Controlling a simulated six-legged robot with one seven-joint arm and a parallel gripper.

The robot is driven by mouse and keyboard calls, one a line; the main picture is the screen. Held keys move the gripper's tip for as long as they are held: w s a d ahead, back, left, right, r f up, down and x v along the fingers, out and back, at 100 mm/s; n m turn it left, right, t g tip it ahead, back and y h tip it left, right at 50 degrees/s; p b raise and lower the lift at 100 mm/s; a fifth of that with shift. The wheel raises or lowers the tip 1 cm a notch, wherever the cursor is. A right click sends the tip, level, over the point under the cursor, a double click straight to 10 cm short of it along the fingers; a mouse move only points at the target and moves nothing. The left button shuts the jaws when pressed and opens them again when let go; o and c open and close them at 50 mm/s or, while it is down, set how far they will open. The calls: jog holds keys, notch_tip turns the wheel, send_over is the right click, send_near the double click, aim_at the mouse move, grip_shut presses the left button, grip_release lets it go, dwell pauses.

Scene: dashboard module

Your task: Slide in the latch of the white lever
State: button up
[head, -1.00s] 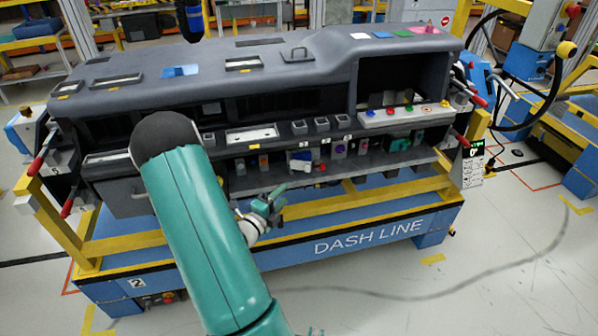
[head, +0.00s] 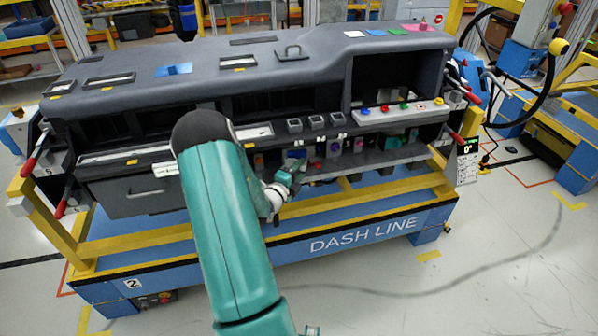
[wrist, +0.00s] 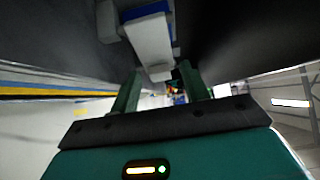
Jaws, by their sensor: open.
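My gripper (head: 297,171) is at the lower shelf of the dashboard module, right in front of a small white and blue connector piece (head: 295,155). In the wrist view my gripper (wrist: 163,82) has its two green fingers apart, with nothing clearly held between them. A whitish block (wrist: 150,38) with a blue top lies just beyond the fingertips there, likely the same piece. A smaller grey block (wrist: 159,72) shows between the fingers. I cannot make out the latch or tell whether the fingers touch anything.
The dark dashboard (head: 200,75) overhangs the shelf. Several small connectors, including a purple one (head: 334,149) and a green one (head: 393,141), stand to the right. A yellow rail (head: 340,198) runs below in front. The floor (head: 480,260) at front right is clear.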

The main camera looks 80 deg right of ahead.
jog(key=shift+c, duration=0.4)
jog(key=c, duration=0.7)
jog(key=shift+s+d+n+t+h, duration=0.25)
jog(key=shift+n+t, duration=0.3)
jog(key=shift+t, duration=0.3)
jog(key=shift+s+d+n+t+h, duration=0.15)
jog(key=shift+d+n+t, duration=0.15)
jog(key=shift+n+t, duration=0.4)
jog(key=t, duration=0.1)
jog(key=d+n+t, duration=0.1)
jog(key=t, duration=0.1)
jog(key=shift+n, duration=0.25)
jog(key=shift+o, duration=0.2)
jog(key=shift+d+n+t, duration=0.25)
jog(key=shift+n+t, duration=0.35)
jog(key=shift+t, duration=0.35)
jog(key=o, duration=0.7)
jog(key=shift+o, duration=0.2)
